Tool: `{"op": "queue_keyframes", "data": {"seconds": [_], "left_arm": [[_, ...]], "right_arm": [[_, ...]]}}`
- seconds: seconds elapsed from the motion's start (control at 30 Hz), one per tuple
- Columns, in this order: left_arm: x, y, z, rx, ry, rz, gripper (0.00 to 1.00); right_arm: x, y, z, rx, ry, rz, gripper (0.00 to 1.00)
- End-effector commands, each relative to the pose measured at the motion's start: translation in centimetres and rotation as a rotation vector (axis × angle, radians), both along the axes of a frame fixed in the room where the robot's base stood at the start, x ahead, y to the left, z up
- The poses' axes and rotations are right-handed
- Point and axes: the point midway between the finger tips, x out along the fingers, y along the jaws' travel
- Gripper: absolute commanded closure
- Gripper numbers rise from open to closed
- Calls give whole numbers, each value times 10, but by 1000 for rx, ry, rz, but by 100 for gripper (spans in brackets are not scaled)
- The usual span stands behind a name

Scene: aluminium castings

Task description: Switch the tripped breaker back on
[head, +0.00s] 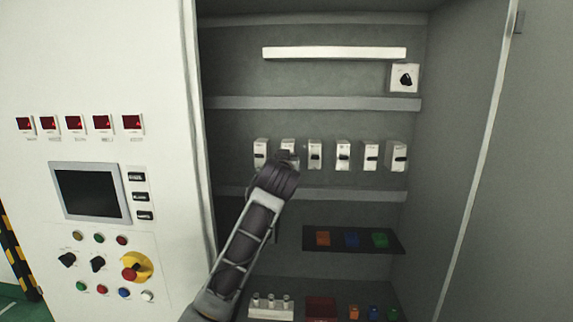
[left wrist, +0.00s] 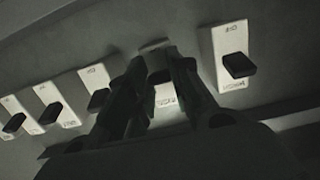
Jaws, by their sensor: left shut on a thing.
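A row of several white breakers with black toggles runs along the middle of the open cabinet. My left gripper (head: 286,157) is at the second breaker from the left (head: 288,144) and partly covers it. In the left wrist view, the two dark fingers (left wrist: 160,72) are shut on that breaker's black toggle (left wrist: 159,77); its white body (left wrist: 168,96) shows between them. The neighbouring breaker (left wrist: 230,42) with its toggle stands clear to the right in that view, others to the left. The held toggle's exact position is hidden. My right gripper is not in view.
A rotary switch box (head: 404,77) sits above the row. A dark shelf (head: 352,246) with coloured blocks is below. The cabinet's left panel (head: 100,200) carries a screen, knobs and a red emergency button (head: 130,272). Neighbouring breakers are close on both sides of the gripper.

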Motion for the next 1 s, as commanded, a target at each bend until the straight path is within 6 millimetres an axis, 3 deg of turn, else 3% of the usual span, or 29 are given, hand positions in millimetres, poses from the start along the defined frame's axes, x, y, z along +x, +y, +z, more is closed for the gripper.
{"op": "queue_keyframes", "data": {"seconds": [0.2,0.23,0.4,1.0], "left_arm": [[0,0,1,0,-3,0,100],[0,0,1,0,-3,0,78],[0,0,1,0,-3,0,57],[-9,-1,1,0,-2,-1,57]], "right_arm": [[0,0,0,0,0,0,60],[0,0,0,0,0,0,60],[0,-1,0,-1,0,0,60],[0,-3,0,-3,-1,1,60]]}}
